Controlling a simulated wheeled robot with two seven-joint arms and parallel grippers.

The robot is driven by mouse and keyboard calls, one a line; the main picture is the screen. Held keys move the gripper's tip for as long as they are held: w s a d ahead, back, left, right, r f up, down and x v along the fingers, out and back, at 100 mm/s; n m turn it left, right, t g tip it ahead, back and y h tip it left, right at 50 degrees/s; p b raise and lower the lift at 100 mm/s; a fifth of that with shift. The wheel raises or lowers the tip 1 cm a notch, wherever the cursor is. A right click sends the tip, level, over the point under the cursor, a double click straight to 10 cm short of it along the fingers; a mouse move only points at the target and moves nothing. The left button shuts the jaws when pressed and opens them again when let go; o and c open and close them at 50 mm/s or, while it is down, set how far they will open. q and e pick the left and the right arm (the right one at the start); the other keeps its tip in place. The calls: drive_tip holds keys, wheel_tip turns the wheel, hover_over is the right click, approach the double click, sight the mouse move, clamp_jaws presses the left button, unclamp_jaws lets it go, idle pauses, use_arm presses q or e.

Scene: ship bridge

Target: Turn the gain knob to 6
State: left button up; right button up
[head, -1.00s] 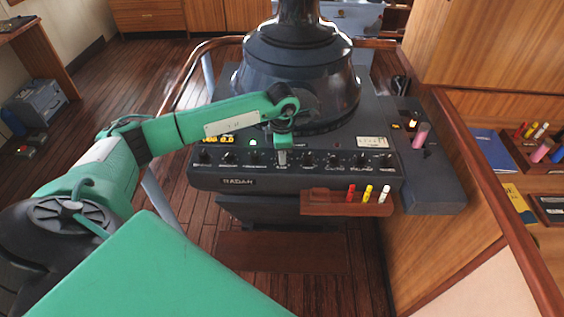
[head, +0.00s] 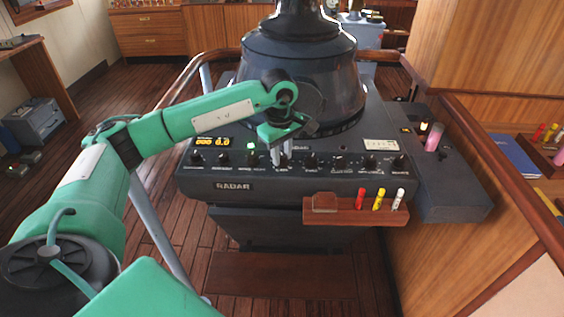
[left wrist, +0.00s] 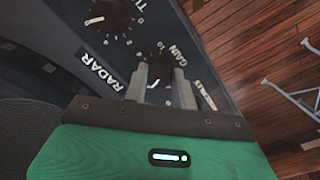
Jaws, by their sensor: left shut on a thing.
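The radar console (head: 300,187) has a row of black knobs along its sloped front panel. The gain knob (left wrist: 159,73), black with a white dial scale and the label GAIN, shows in the left wrist view. My left gripper (head: 282,160) points down at the panel near the middle of the row. In the left wrist view its two grey fingers (left wrist: 164,83) are shut on the gain knob, one on each side. The fingers hide part of the knob and scale, so I cannot read its setting. My right gripper is not in view.
The knob with a label beginning TU (left wrist: 110,14) is beside the gain knob. A lit yellow display (head: 213,142) is at the panel's left. A wooden tray (head: 325,210) with red, yellow and white markers hangs at the front. A dark radar hood (head: 300,70) rises behind.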

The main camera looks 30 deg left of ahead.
use_arm(q)
drive_tip(key=m+b, duration=0.2)
drive_tip(key=m, duration=0.1)
drive_tip(key=shift+f+m+b, duration=0.1)
drive_tip(key=shift+m+b, duration=1.05)
drive_tip(key=shift+m, duration=0.35)
drive_tip(key=shift+m+b, duration=0.6)
drive_tip(key=shift+m, duration=0.5)
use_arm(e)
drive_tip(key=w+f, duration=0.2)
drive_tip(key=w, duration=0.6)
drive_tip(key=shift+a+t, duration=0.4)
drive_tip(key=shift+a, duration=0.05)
use_arm(q)
drive_tip(key=shift+r, duration=0.2)
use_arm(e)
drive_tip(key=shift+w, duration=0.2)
use_arm(q)
drive_tip(key=o, duration=1)
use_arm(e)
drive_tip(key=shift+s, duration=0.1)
